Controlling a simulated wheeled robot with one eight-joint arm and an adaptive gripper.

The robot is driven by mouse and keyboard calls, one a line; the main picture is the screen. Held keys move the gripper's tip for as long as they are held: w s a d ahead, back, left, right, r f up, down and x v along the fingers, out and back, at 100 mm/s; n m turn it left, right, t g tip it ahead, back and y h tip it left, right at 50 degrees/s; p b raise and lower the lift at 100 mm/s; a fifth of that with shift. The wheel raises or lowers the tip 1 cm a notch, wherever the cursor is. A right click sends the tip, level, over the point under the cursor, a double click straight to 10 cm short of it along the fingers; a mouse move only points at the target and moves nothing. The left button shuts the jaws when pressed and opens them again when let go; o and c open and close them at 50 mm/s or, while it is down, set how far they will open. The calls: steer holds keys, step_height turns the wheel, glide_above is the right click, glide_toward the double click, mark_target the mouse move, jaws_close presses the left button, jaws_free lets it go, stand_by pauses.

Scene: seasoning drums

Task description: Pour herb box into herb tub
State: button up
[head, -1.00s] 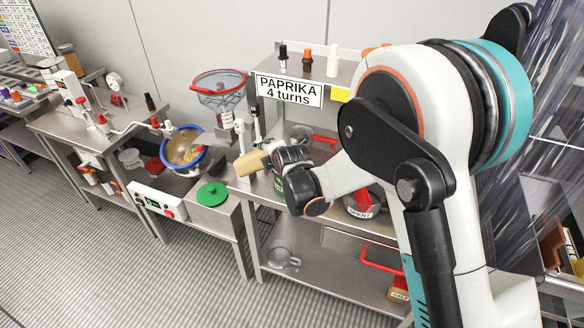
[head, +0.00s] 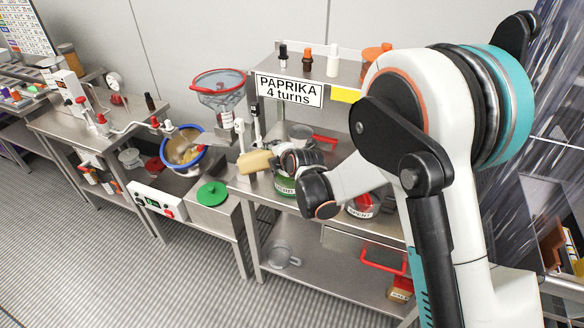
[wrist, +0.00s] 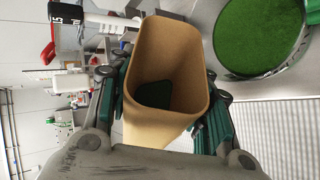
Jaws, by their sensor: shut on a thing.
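The herb box (wrist: 165,65) is a tan, open-topped box; the wrist view looks into its mouth, with some green at the bottom. My gripper (head: 282,160) is shut on the box, its green-padded fingers on both sides in the wrist view (wrist: 165,105). In the head view the box (head: 255,161) lies tilted on its side. The herb tub (head: 284,186), with a green band, stands on the steel table below my gripper, partly hidden by it. In the wrist view a round tub (wrist: 262,82) filled with green shows at upper right, apart from the box.
A red tub (head: 362,206) stands right of the herb tub. A blue-rimmed bowl (head: 184,155) and a red-rimmed hopper (head: 219,85) are further left. A paprika sign (head: 290,90) hangs from the shelf behind.

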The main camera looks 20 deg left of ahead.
steer(key=shift+w+d+f, duration=0.1)
steer(key=shift+w+f, duration=0.05)
steer(key=shift+d, duration=0.1)
steer(key=shift+w+d+f+y, duration=0.15)
steer(key=shift+d+f+y, duration=0.05)
steer(key=shift+d+y, duration=0.15)
steer(key=shift+w+d+f+m+g+y+b, duration=0.25)
steer(key=shift+f+m+y+b, duration=0.4)
steer(key=shift+b, duration=0.8)
steer(key=shift+w+d+r+m+y+b, duration=0.2)
steer(key=shift+d+m+y+b, duration=0.35)
steer(key=shift+b, duration=0.45)
steer(key=shift+w+d+r+m+y+b, duration=0.1)
steer(key=shift+d+r+m+y+b, duration=0.2)
steer(key=shift+m+y+b, duration=0.5)
stand_by(0.6)
steer(key=shift+w+d+m+y+b, duration=0.35)
steer(key=shift+d+m+y+b, duration=0.4)
steer(key=shift+b, duration=1.35)
stand_by(1.4)
